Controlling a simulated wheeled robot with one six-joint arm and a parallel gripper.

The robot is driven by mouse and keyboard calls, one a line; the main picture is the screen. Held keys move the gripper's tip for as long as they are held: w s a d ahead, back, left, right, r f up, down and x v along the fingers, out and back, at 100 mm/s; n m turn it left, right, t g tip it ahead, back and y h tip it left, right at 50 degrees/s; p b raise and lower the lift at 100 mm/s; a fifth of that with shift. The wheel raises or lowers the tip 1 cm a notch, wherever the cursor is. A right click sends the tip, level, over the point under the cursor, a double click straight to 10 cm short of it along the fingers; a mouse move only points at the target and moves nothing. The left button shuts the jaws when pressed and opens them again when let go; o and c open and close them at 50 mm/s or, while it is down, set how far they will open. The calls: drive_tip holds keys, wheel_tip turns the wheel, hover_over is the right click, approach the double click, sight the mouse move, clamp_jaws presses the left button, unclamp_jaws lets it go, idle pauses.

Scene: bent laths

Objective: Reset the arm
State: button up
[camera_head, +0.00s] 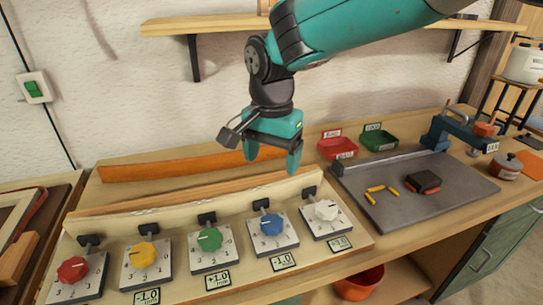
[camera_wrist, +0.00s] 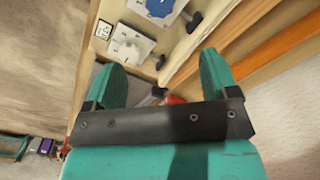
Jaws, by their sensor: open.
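My teal gripper (camera_head: 272,150) hangs above the back edge of the workbench in the head view, its two fingers apart and nothing between them. In the wrist view my gripper (camera_wrist: 157,75) also shows open and empty, with the bench fixture beyond it. The fixture (camera_head: 140,222) holds a row of dial blocks with red (camera_head: 73,269), yellow (camera_head: 143,254), green (camera_head: 209,239), blue (camera_head: 271,224) and white (camera_head: 326,209) knobs. My gripper is above and behind this row, apart from it.
An orange lath (camera_head: 180,168) lies along the back of the bench. A grey board (camera_head: 430,205) with yellow pieces (camera_head: 376,189) and a dark block (camera_head: 424,181) is at right. Red (camera_head: 338,148) and green (camera_head: 379,140) bins stand behind it. A wall shelf (camera_head: 210,24) is overhead.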

drive_tip(key=s+d+r+n+y, duration=0.1)
drive_tip(key=s+d+n+y, duration=0.1)
drive_tip(key=s+d+n, duration=0.4)
drive_tip(key=s+d+r+n+y, duration=0.2)
drive_tip(key=s+d+n, duration=0.5)
drive_tip(key=s, duration=0.9)
drive_tip(key=shift+s+r, duration=0.15)
drive_tip(key=shift+r, duration=0.05)
drive_tip(key=shift+c, duration=0.5)
